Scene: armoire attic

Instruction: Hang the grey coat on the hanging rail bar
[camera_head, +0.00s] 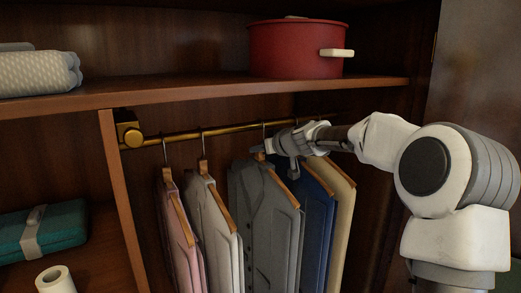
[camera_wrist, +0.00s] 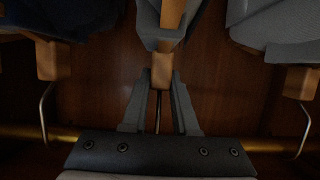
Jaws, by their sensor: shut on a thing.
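The grey coat (camera_head: 264,220) hangs upright on a wooden hanger among the other garments, below the brass rail bar (camera_head: 190,135). My gripper (camera_head: 266,149) is at the top of its hanger, close to the rail. In the wrist view my gripper (camera_wrist: 160,92) is shut on the grey coat's hanger, its fingers on either side of the metal hook (camera_wrist: 157,112), just by the wooden neck (camera_wrist: 162,70). The rail (camera_wrist: 62,134) crosses that view behind my gripper's body. The hook's top is partly hidden, so I cannot tell whether it rests on the rail.
A pink garment (camera_head: 178,235) and a pale one (camera_head: 212,228) hang to the left; a navy one (camera_head: 318,215) and a beige one (camera_head: 345,200) hang close to the right. A shelf (camera_head: 220,91) with a red pot (camera_head: 297,50) lies above. A wooden divider (camera_head: 124,195) stands left.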

